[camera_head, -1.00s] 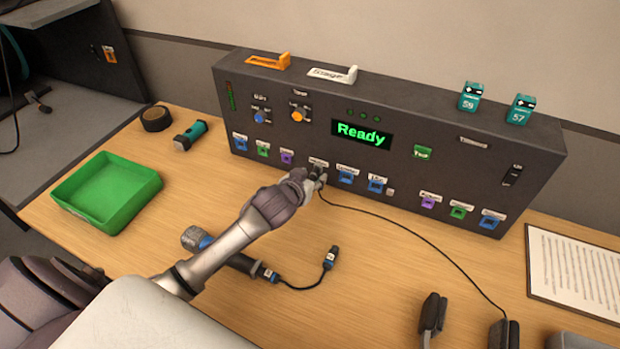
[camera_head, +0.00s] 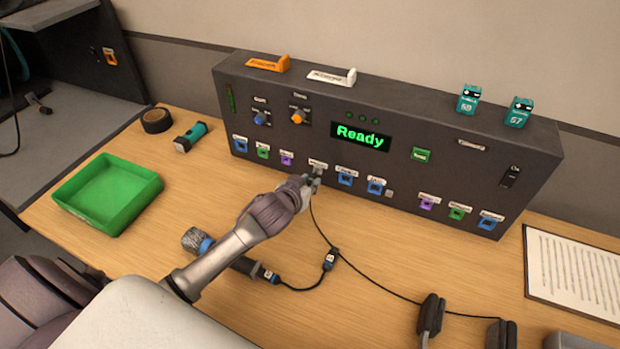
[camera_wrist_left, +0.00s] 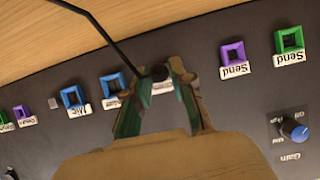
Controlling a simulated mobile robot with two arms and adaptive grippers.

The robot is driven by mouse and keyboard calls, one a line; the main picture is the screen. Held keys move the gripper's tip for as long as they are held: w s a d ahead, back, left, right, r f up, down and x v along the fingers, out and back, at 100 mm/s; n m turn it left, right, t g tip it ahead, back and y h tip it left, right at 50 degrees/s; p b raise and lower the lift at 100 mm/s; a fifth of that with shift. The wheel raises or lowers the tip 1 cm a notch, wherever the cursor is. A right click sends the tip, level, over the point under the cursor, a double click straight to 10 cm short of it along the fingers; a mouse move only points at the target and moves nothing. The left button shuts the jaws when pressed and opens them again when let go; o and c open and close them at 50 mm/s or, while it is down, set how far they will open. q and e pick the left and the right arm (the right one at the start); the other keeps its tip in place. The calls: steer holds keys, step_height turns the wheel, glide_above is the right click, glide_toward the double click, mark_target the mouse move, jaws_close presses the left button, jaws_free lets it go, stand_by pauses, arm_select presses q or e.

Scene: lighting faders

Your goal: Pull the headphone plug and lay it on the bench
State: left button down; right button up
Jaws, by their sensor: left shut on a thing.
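My left gripper (camera_head: 310,183) is shut on the headphone plug, close to the front of the dark panel (camera_head: 270,178). In the left wrist view the dark, round end of the plug (camera_wrist_left: 159,73) shows between the fingertips, with the black cable running from it. The socket behind it is hidden, so I cannot tell how far the plug is from it. The cable (camera_head: 385,290) drops to the bench and runs right to the black headphones (camera_head: 430,316). The wooden bench (camera_head: 400,245) lies below. My right gripper is not in view.
A microphone (camera_head: 243,265) with a short lead lies below my left arm. A green tray (camera_head: 85,208), flashlight (camera_head: 190,137) and tape roll (camera_head: 157,120) are at left. A paper sheet (camera_head: 575,270) lies at right. Bare bench shows in front of the panel.

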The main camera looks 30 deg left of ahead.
arm_select(q)
steer(key=shift+s+d+p, duration=0.1)
steer(key=shift+s+p, duration=0.6)
steer(key=shift+s, duration=0.9)
